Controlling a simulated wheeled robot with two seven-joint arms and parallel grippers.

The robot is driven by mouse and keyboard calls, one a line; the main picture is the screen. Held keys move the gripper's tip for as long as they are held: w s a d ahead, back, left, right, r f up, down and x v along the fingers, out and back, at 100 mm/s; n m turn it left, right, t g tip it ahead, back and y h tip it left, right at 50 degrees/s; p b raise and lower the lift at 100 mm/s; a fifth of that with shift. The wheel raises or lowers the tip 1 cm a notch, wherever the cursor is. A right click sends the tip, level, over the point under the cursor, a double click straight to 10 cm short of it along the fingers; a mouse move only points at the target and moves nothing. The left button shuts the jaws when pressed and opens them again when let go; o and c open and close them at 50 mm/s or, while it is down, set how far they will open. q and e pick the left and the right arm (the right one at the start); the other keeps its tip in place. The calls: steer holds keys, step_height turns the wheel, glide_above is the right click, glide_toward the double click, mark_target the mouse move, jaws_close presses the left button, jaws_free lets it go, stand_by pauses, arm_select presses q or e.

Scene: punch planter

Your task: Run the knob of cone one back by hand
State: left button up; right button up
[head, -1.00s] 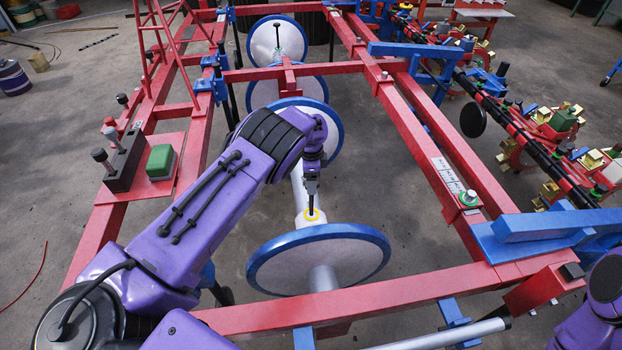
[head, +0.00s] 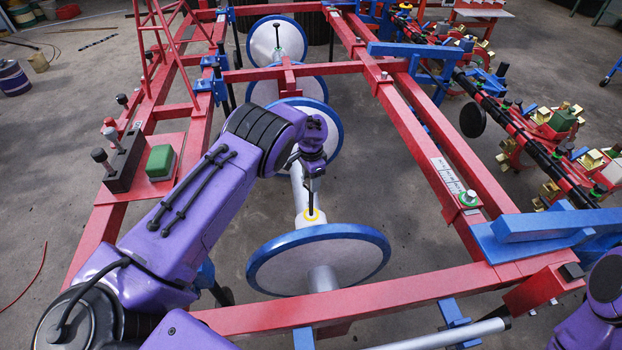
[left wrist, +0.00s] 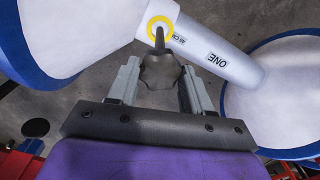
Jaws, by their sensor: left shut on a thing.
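Cone one is the white tapered tube (left wrist: 235,70) marked "ONE" in the left wrist view. It runs between two white discs with blue rims, and part of it shows below my wrist in the head view (head: 301,197). A yellow ring (left wrist: 160,24) surrounds the place where the knob's stem enters the cone. The dark lobed knob (left wrist: 161,70) stands between the fingers of my left gripper (left wrist: 160,88), which is shut on it. In the head view my left gripper (head: 313,183) points down over the cone. My right gripper is out of view.
The near disc (head: 320,258) lies close beside the knob. Red frame beams (head: 400,118) run along both sides and across the front. A black box with levers (head: 125,165) and a green block (head: 160,161) sit on the left beam.

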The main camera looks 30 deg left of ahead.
arm_select(q)
steer(key=n, duration=0.4)
steer(key=shift+n, duration=2.2)
steer(key=o, duration=1)
steer(key=shift+o, duration=0.2)
step_height(320, 180, up, 10)
steer(key=p, duration=0.1)
steer(key=shift+r, duration=0.25)
steer(key=shift+r, duration=0.1)
step_height(320, 180, up, 10)
steer(key=p, duration=0.1)
steer(key=shift+r, duration=0.15)
